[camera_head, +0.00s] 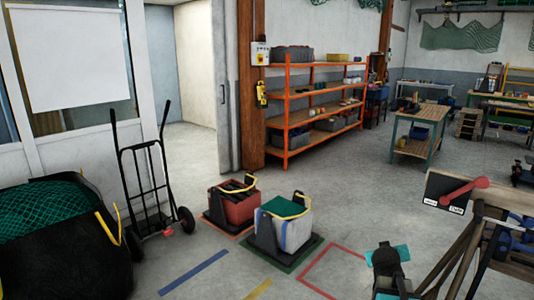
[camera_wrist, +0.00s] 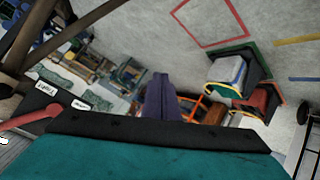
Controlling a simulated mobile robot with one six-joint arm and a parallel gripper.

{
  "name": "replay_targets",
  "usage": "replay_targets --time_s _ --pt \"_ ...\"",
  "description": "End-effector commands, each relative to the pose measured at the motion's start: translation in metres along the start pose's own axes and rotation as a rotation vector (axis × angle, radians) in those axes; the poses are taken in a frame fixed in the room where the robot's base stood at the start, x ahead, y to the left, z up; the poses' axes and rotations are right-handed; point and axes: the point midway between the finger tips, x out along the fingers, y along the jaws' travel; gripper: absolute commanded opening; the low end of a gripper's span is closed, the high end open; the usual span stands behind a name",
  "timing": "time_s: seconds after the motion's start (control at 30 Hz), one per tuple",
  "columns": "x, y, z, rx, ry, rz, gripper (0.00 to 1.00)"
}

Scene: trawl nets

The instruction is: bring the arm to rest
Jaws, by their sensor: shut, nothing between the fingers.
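My gripper (camera_wrist: 158,84) shows in the middle of the wrist view as two dark purple-grey fingers pressed together. It is shut, with nothing held between the fingers. The wrist view looks out over the room upside down, with the floor at the top. A dark and teal part of my arm (camera_head: 388,262) stands at the lower right of the head view. The fingers cannot be made out clearly in the head view.
A labelled board with a red lever (camera_head: 465,192) stands close by at right; its lever also shows in the wrist view (camera_wrist: 30,118). A red crate (camera_head: 233,208) and a grey-white crate (camera_head: 290,232) stand on the floor, with a hand truck (camera_head: 150,190) left. The red-outlined floor square is empty.

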Motion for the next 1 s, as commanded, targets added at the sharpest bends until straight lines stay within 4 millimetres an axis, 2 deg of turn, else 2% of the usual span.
replay_targets --time_s 0.03,0.2,0.47,0.77,1.0 --pt "0.005 -0.016 0.015 -0.008 -0.025 -0.02 0.0" --pt "0.016 -0.062 0.063 -0.027 -0.106 -0.077 0.0" --pt "0.023 -0.126 0.141 -0.058 -0.239 -0.159 0.0" --pt "0.014 -0.192 0.239 -0.097 -0.407 -0.246 0.0" --pt "-0.005 -0.235 0.321 -0.129 -0.555 -0.308 0.0"
